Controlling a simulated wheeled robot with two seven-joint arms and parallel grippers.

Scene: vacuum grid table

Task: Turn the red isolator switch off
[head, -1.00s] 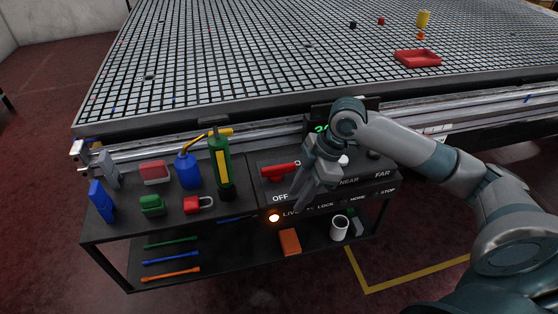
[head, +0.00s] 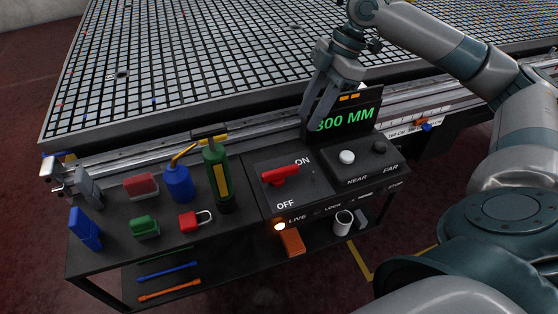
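The red isolator switch (head: 281,175) sits on a dark panel between the ON label at its upper right and the OFF label below it. Its handle lies nearly level across the panel, with its right end just below the ON label. My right gripper (head: 312,118) hangs above and behind the switch, in front of the left edge of the display, fingers pointing down. Its fingers look apart with nothing between them, and it is clear of the switch. My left gripper is not in view.
The green display (head: 347,117) stands behind the panel, with a white knob (head: 347,157) at right. A green cylinder (head: 217,175), blue can (head: 178,183) and red padlock (head: 194,219) stand left of the switch. The grid table (head: 200,70) lies behind.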

